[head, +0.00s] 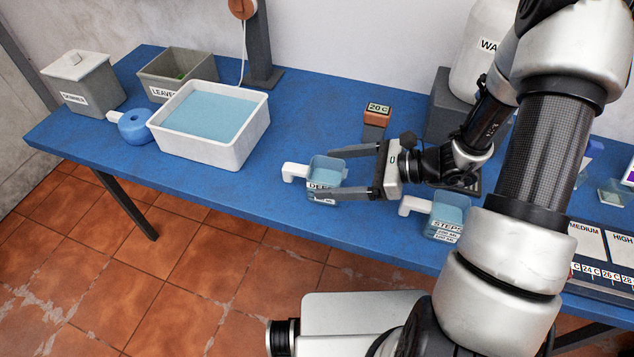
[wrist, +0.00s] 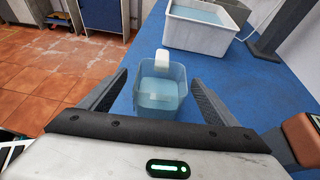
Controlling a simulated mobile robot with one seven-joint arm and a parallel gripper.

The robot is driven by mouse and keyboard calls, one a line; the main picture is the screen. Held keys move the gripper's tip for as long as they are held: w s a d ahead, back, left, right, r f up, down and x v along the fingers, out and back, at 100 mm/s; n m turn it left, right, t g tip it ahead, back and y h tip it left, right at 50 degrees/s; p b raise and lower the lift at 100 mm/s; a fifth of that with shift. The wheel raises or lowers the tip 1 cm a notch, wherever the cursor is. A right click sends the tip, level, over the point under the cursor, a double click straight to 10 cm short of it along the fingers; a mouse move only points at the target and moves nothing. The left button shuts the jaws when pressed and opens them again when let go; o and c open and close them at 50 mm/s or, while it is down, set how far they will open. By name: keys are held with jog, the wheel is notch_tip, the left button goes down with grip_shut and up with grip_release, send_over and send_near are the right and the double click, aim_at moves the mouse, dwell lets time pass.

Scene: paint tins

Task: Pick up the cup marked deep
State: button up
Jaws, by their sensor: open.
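The cup marked deep (head: 326,170) is a clear, blue-tinted square cup with a white handle pointing left, standing on the blue table near its front edge. My gripper (head: 318,176) is open, its two fingers on either side of the cup. In the wrist view the cup (wrist: 161,90) sits between the open fingertips (wrist: 159,82), its white handle pointing away from me. Part of the label is hidden by the near finger.
A similar cup marked steps (head: 448,217) stands to the right, close to my arm. A 20 C block (head: 376,118) stands behind my gripper. The table's front edge is near.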

aim_at(310, 173)
jog(key=x, duration=0.4)
jog(key=shift+w+a+f, duration=0.2)
jog(key=shift+a, duration=0.1)
jog(key=c, duration=1.3)
notch_tip(310, 173, up, 10)
jog(key=p, duration=0.1)
jog(key=o, duration=0.6)
jog(key=shift+c, duration=0.2)
jog(key=shift+r+p, duration=0.1)
jog(key=shift+p, duration=0.25)
jog(key=c, duration=0.5)
